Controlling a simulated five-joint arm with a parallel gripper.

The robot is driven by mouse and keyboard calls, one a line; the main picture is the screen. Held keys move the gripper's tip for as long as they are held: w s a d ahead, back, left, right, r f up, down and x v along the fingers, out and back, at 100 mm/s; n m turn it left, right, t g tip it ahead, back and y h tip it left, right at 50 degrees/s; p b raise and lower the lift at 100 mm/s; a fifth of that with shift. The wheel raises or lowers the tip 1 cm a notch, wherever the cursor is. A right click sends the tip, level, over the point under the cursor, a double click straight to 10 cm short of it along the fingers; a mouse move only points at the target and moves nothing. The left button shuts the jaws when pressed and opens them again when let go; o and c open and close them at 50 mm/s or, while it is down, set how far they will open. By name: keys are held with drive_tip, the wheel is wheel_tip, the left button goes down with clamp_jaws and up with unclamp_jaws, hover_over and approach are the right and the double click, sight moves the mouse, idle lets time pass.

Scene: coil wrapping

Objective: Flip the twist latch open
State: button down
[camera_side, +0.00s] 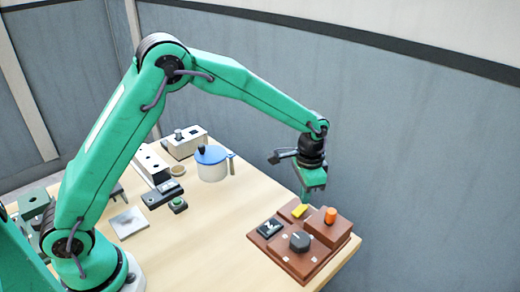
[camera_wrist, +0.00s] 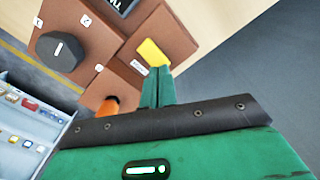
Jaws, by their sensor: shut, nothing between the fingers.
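A brown board (camera_side: 318,262) near the table's front right corner carries several controls. A flat yellow tab (camera_side: 300,211), which may be the twist latch, sits at its back edge. An orange knob (camera_side: 331,214) stands on a raised block, and a round black knob (camera_side: 299,241) with a white line is in front. My gripper (camera_side: 305,197) is shut and empty, pointing down just behind the yellow tab. In the wrist view my closed fingertips (camera_wrist: 158,72) are close beside the yellow tab (camera_wrist: 152,53); I cannot tell if they touch. The orange knob (camera_wrist: 107,106) is partly hidden there.
A black switch (camera_side: 270,228) is on the board's left. A blue-lidded white pot (camera_side: 212,165), a white box (camera_side: 184,142) and a grey plate (camera_side: 128,223) stand farther left. In the wrist view a pale rack (camera_wrist: 30,115) with small coloured items shows at left.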

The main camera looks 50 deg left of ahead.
drive_tip(key=shift+f, duration=1.05)
idle(0.9)
drive_tip(key=shift+r, duration=3.5)
drive_tip(key=shift+r, duration=0.15)
